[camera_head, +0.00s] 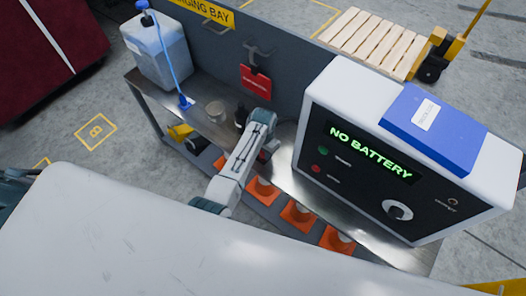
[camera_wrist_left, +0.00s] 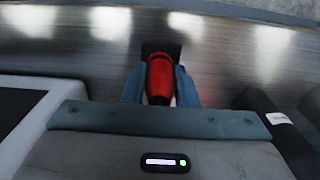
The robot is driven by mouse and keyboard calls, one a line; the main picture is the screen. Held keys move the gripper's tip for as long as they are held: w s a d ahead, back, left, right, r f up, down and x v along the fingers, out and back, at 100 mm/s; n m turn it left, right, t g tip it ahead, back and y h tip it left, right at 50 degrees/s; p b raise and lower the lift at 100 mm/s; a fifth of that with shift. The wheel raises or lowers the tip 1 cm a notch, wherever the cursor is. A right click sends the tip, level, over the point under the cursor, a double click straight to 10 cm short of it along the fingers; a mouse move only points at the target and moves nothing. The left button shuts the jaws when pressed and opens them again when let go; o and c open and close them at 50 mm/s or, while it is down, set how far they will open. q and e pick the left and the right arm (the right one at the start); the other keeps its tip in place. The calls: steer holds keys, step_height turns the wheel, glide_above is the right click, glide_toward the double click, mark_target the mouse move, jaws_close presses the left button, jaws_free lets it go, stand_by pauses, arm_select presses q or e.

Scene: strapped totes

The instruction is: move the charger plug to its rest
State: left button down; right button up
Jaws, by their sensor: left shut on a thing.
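The charger plug (camera_wrist_left: 159,80) is a red, rounded piece in the wrist view, with a dark square part at its far end. My left gripper (camera_wrist_left: 160,92) is shut on it, one blue-grey finger on each side. In the head view my left gripper (camera_head: 266,152) is over the metal bench, left of the charger (camera_head: 345,165), and mostly hides the plug. The charger's screen reads "NO BATTERY". I cannot make out the plug's rest for sure. My right gripper is not in view.
A red tag (camera_head: 256,82) hangs on the back panel. A blue binder (camera_head: 433,127) lies on the charger. Orange cones (camera_head: 298,214) are below.

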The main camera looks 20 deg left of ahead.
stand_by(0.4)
arm_select(q)
steer(key=shift+p, duration=0.35)
steer(key=shift+p, duration=0.65)
stand_by(1.1)
steer(key=shift+f+b, duration=0.4)
steer(key=shift+f, duration=0.2)
stand_by(0.3)
steer(key=c, duration=1.1)
jaws_free()
steer(key=shift+o, duration=0.2)
